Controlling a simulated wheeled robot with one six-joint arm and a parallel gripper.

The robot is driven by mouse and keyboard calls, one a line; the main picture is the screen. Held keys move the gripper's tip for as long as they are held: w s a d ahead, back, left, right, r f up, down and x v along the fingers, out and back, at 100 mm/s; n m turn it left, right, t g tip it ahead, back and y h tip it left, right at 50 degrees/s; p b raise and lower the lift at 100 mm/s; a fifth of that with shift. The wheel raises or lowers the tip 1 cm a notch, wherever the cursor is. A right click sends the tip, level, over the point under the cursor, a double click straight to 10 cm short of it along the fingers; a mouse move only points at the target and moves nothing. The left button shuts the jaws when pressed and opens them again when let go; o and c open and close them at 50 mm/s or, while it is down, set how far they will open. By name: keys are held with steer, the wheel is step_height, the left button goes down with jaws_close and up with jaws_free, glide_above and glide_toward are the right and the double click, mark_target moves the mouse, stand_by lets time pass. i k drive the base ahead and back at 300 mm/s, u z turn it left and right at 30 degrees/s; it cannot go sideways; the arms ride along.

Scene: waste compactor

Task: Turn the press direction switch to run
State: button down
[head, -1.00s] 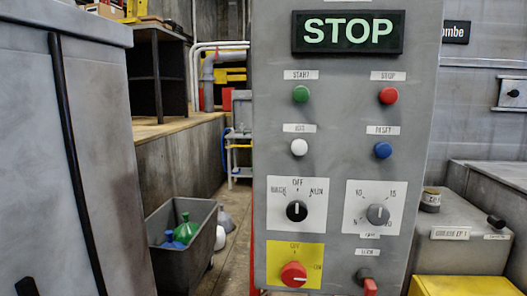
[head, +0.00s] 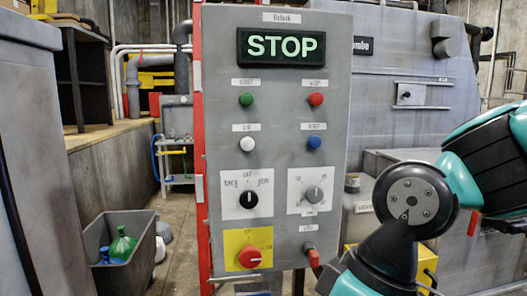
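The press direction switch is a black round knob (head: 248,200) on a white plate, on the left side of the grey control panel (head: 275,175). Its plate reads BACK at left, OFF at top and RUN at right. The knob's white mark points straight up, at OFF. My arm (head: 410,200), teal and black, shows at the right, in front of the panel's lower right edge. My gripper cannot be made out in the head view. Nothing covers the switch.
Above are a lit STOP sign (head: 280,47) and several push buttons. A grey dial (head: 313,194) is right of the switch, a red knob (head: 249,257) on yellow below, a red-handled switch (head: 312,257) lower right. A bin (head: 120,250) stands at left.

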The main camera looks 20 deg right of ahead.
mark_target(249, 200)
steer(key=z, duration=1.9)
steer(key=k, duration=0.8)
steer(key=u, duration=1.2)
steer(key=i, duration=0.5)
steer(key=z, duration=0.05)
